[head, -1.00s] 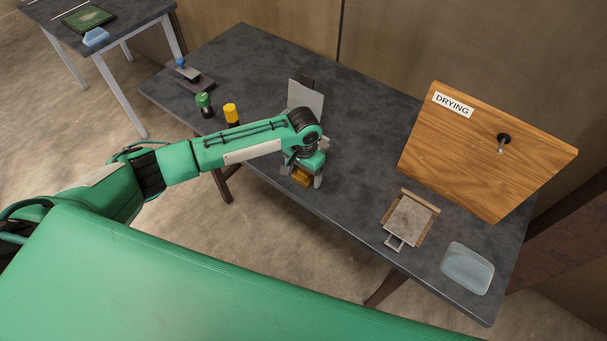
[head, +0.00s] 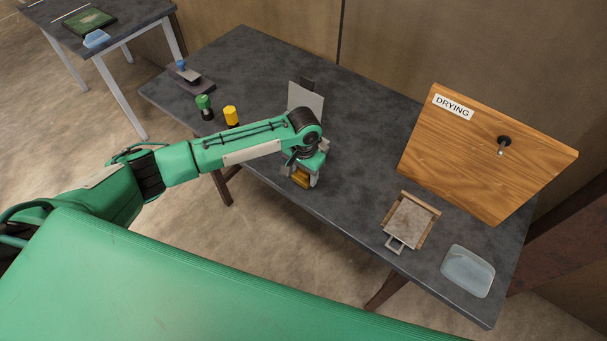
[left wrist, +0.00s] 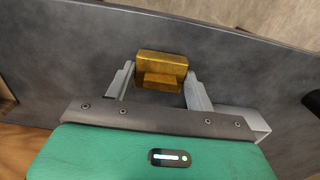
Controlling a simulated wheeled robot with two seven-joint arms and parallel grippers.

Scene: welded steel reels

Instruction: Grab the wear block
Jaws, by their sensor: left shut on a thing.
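The wear block (head: 301,180) is a brass-coloured stepped block near the front edge of the dark table (head: 350,170). In the left wrist view the wear block (left wrist: 161,69) sits between the two grey fingers of my left gripper (left wrist: 160,82). My left gripper (head: 304,176) is shut on it from above in the head view. The wrist partly hides the block there, and I cannot tell whether it touches the tabletop. My right gripper is not in view.
A grey upright plate (head: 306,103) stands behind my left gripper. Green-topped (head: 204,107) and yellow-topped (head: 231,116) items stand to the left. A framed tray (head: 410,224), a clear dish (head: 467,270) and a wooden DRYING board (head: 485,150) are on the right. The table between is clear.

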